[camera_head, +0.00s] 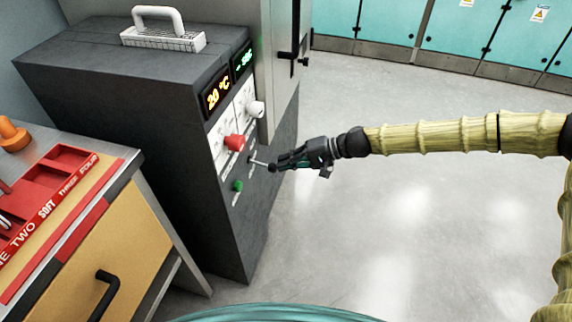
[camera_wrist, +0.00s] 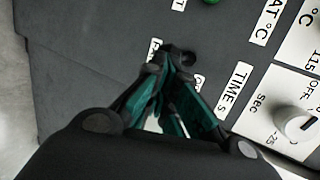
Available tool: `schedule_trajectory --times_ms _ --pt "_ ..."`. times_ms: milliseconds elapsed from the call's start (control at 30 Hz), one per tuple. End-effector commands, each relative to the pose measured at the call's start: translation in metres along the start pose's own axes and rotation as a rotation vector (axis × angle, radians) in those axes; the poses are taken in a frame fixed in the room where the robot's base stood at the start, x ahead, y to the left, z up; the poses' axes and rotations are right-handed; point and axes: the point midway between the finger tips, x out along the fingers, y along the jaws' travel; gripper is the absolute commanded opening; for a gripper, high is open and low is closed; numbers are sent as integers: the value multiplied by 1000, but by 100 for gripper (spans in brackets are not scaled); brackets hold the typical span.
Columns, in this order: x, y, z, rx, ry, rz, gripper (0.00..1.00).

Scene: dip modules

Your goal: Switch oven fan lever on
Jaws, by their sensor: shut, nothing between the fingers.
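The dark grey oven (camera_head: 110,85) stands at the left, its control panel facing right. The fan lever (camera_head: 260,162) is a thin metal rod with a black ball end, sticking out of the panel below the red knob. My gripper (camera_head: 277,165) is right at the ball end, reaching in from the right. In the wrist view my gripper (camera_wrist: 168,58) has its green-sided fingers drawn together at the tips, next to the dark ball of the lever (camera_wrist: 184,57). Nothing is held between them. The fingers hide most of the rod there; I cannot tell whether they touch the ball.
A red knob (camera_head: 235,142), a white knob (camera_head: 256,108) and a green button (camera_head: 237,186) sit close around the lever. A grey cabinet edge (camera_head: 283,70) juts out above the panel. A workbench (camera_head: 100,235) stands at lower left. The floor at right is clear.

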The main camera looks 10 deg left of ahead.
Motion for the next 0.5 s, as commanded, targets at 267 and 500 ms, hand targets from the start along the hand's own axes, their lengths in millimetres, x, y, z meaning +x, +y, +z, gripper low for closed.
schedule_trajectory --times_ms 267,500 --pt "6 10 -1 -7 -2 -34 0" --pt "7 11 -1 -6 -1 -33 0"
